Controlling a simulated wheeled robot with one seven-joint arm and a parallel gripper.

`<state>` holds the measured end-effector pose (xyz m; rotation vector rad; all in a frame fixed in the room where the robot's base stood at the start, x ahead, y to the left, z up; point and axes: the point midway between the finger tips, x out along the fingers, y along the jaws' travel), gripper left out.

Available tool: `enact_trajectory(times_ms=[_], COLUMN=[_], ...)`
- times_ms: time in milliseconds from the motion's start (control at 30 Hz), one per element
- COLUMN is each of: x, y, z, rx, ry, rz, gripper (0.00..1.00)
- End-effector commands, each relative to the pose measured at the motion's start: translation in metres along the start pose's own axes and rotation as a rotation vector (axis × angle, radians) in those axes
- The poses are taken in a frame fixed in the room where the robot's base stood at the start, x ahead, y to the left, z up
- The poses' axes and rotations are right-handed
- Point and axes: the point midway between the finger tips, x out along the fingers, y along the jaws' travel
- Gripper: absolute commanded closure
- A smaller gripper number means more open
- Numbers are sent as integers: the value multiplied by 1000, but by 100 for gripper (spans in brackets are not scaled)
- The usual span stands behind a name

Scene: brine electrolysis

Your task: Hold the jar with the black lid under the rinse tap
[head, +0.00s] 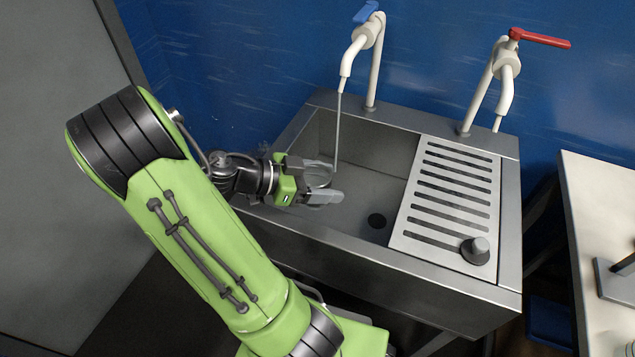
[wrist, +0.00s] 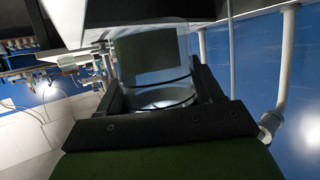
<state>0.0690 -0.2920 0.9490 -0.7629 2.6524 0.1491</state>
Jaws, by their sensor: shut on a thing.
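My gripper (head: 322,184) is over the left part of the sink, shut on a clear glass jar. The jar (head: 318,174) is mostly hidden by the fingers in the head view. In the wrist view the jar (wrist: 180,42) stands between the fingers (wrist: 158,82), with a dark green patch showing on or through its wall. I cannot make out a black lid on it. The left tap (head: 347,62), with a blue handle, runs a thin stream (head: 337,130). The stream drops close to the jar's far side in the head view; in the wrist view the stream (wrist: 231,50) passes right of the jar.
The steel sink (head: 365,250) has a drain hole and a slotted drainboard (head: 416,215) on its right. A second tap (head: 507,68) has a red handle. A white table (head: 600,225) stands at right.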

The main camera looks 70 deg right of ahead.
Motion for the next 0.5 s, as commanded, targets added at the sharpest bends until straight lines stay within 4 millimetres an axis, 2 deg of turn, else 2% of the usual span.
enact_trajectory(times_ms=[500], x=[34], y=[-48], z=[-17], rx=[1], ry=[1], rz=[2], gripper=[72])
